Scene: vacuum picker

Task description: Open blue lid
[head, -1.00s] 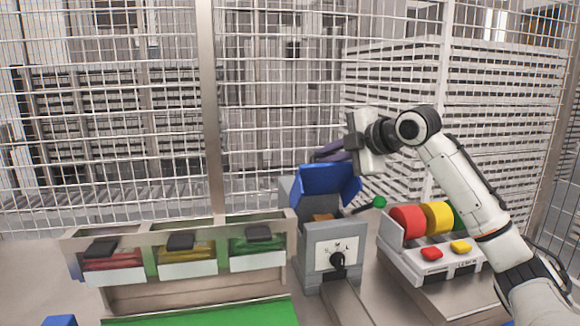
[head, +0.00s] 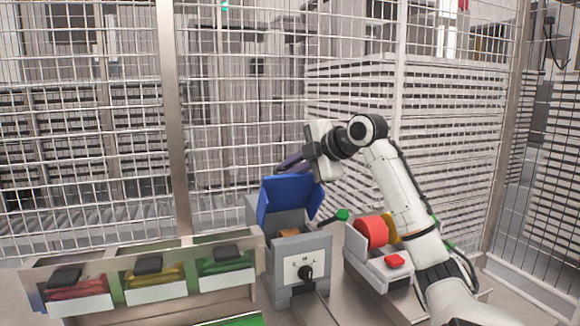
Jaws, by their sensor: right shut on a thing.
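The blue lid (head: 287,196) stands raised, tilted up at the back of a grey box (head: 302,247) with a dial (head: 305,272) on its front. The box's opening shows below the lid, with something orange-brown (head: 289,233) inside. My right gripper (head: 288,162) is at the lid's top edge, coming from the right. Its dark fingers are shut on the lid, and the exact contact is partly hidden behind the lid. My left gripper is not in view.
Left of the box is a rack (head: 150,283) with red, yellow and green bins under black handles. Right of the box, a white unit (head: 378,262) carries red and yellow rolls and a red button (head: 395,261). A wire fence (head: 230,110) closes off the back.

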